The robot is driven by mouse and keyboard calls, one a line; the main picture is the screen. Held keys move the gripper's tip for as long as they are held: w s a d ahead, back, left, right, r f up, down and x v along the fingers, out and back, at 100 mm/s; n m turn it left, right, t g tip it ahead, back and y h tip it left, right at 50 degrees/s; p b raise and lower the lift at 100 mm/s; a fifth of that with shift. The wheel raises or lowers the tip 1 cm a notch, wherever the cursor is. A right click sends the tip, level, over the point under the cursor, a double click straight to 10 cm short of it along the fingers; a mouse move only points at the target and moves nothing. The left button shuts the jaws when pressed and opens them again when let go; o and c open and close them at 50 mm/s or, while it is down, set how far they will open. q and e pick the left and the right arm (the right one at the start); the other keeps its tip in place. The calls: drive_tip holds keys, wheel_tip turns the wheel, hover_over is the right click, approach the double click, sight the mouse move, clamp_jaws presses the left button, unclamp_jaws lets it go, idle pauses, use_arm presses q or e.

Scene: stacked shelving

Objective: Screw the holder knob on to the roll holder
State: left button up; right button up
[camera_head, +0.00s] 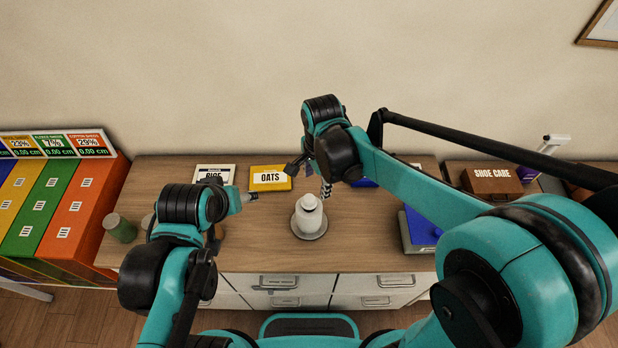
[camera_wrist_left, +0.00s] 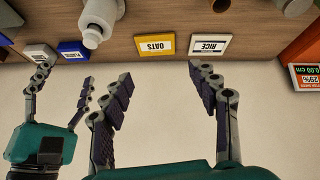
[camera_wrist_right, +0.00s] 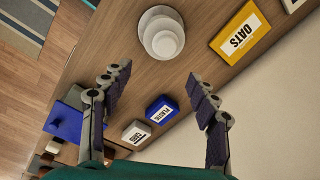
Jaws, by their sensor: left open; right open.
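The roll holder (camera_head: 309,224) stands upright on the wooden top, a white roll-like body on a round grey base. It also shows in the left wrist view (camera_wrist_left: 96,27) and the right wrist view (camera_wrist_right: 162,37). A narrower white part tops it; I cannot tell whether this is the holder knob. My right gripper (camera_head: 310,179) is open and empty, just behind and above the holder. My left gripper (camera_wrist_left: 163,92) is open and empty, left of the holder; in the head view its fingers are partly hidden by its arm.
A yellow OATS box (camera_head: 270,179) and a white RICE box (camera_head: 214,173) stand at the back. A blue-topped item (camera_head: 420,229) and a brown SHOE CARE box (camera_head: 491,179) are on the right. A green cylinder (camera_head: 121,229) stands left. Wood between the holder and my left gripper is clear.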

sight(309, 198)
drive_tip(key=shift+w+a+f+m+g, duration=0.15)
drive_tip(key=shift+a+f+m, duration=0.2)
drive_tip(key=shift+a, duration=0.15)
drive_tip(key=shift+w+a+f+m+g, duration=0.15)
drive_tip(key=shift+a+f+m, duration=0.15)
drive_tip(key=shift+a, duration=0.15)
drive_tip(key=shift+f, duration=0.3)
wheel_tip(309, 198, down, 7)
drive_tip(key=shift+f+b, duration=0.1)
drive_tip(key=shift+b, duration=0.6)
use_arm(q)
drive_tip(key=shift+s+a+f+m+t, duration=0.2)
drive_tip(key=shift+s+a+f+m, duration=0.1)
drive_tip(key=shift+f+m, duration=0.2)
drive_tip(key=shift+s+a+f+m+t, duration=0.2)
drive_tip(key=shift+a+f+m, duration=0.05)
drive_tip(key=shift+f+m, duration=0.25)
use_arm(e)
drive_tip(key=c, duration=1.2)
drive_tip(key=o, duration=0.8)
drive_tip(key=shift+o, duration=0.2)
